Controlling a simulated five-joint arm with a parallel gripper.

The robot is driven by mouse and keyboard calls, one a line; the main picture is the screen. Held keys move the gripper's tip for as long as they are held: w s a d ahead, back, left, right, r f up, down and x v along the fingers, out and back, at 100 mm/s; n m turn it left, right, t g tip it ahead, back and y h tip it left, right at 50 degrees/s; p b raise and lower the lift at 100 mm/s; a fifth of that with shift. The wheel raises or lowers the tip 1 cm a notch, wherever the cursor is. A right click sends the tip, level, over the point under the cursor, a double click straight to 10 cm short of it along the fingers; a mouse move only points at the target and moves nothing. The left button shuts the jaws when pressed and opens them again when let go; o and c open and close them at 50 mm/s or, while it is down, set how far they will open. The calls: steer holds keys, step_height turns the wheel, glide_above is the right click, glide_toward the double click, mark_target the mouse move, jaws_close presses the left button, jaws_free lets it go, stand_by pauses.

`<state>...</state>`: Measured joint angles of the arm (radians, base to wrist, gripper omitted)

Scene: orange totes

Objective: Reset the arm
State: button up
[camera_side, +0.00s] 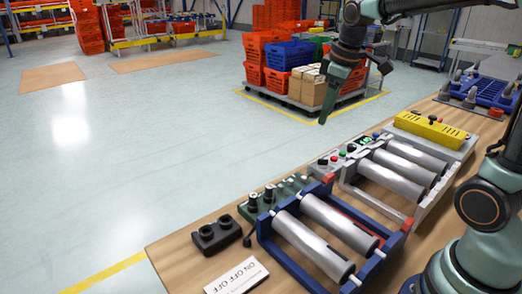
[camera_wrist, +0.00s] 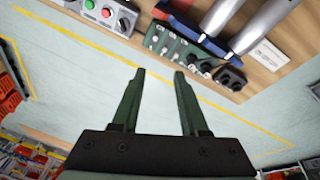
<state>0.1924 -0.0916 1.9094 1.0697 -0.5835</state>
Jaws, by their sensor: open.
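My gripper (camera_wrist: 158,76) shows in the wrist view with its two dark green fingers apart and nothing between them. In the side view my gripper (camera_side: 323,118) hangs pointing down, above the floor just beyond the bench's far edge. It touches nothing that I can see. My arm reaches in from the upper right of the side view.
The wooden bench (camera_side: 185,262) carries a blue roller frame (camera_side: 268,240), a grey roller unit (camera_side: 350,182), a yellow cover (camera_side: 430,128) and a black socket block (camera_side: 215,236). Orange totes (camera_side: 278,80) and cardboard boxes stand on a pallet behind. Floor at left is clear.

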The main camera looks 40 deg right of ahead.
steer(key=s+a+f+m+t, duration=0.1)
steer(key=s+a+m+t, duration=0.1)
steer(key=s+a+m, duration=0.2)
steer(key=shift+s+a+f+t+y, duration=0.3)
steer(key=shift+s+a, duration=1.45)
steer(key=shift+s, duration=1.3)
